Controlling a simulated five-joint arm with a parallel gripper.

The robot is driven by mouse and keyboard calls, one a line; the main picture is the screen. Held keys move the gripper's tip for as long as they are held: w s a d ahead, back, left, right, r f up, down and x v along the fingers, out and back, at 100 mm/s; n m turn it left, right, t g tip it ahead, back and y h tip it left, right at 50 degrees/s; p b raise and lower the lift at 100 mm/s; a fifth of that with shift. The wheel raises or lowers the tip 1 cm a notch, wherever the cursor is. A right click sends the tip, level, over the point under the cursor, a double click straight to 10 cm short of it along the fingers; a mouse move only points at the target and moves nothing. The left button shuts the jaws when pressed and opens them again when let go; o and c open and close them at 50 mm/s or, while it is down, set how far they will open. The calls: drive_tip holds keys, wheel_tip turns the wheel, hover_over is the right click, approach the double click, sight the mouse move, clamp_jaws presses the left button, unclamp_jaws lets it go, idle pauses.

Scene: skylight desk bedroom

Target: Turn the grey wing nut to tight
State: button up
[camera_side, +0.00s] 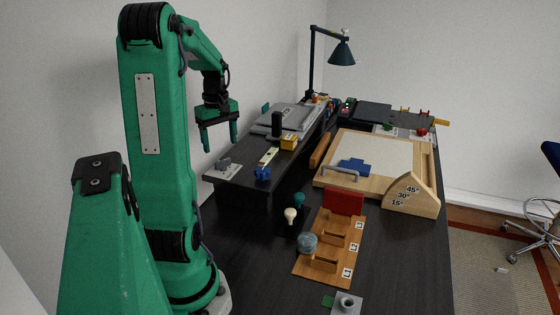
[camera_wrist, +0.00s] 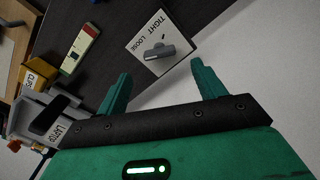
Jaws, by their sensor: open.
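The grey wing nut (camera_wrist: 160,53) sits on a light square plate (camera_wrist: 134,47) in the wrist view. The plate bears the words TIGHT and LOOSE, and the nut's wing lies across it on the LOOSE side. In the side view the wing nut (camera_side: 223,163) is on its plate (camera_side: 233,170) near the front left end of the dark raised shelf. My gripper (camera_side: 219,146) is above it, fingers pointing down, apart and empty. In the wrist view my gripper (camera_wrist: 160,70) has its fingers spread either side below the plate, not touching the nut.
A long light strip (camera_side: 268,156), a blue knob (camera_side: 262,173) and a yellow box (camera_side: 289,142) stand close by on the shelf (camera_side: 246,172). A black upright object (camera_side: 277,125) rises behind. A grey tray (camera_wrist: 40,115) is at the wrist view's left.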

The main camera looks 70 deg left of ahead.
sight(223, 165)
drive_tip(key=shift+f, duration=2.85)
drive_tip(key=c, duration=1)
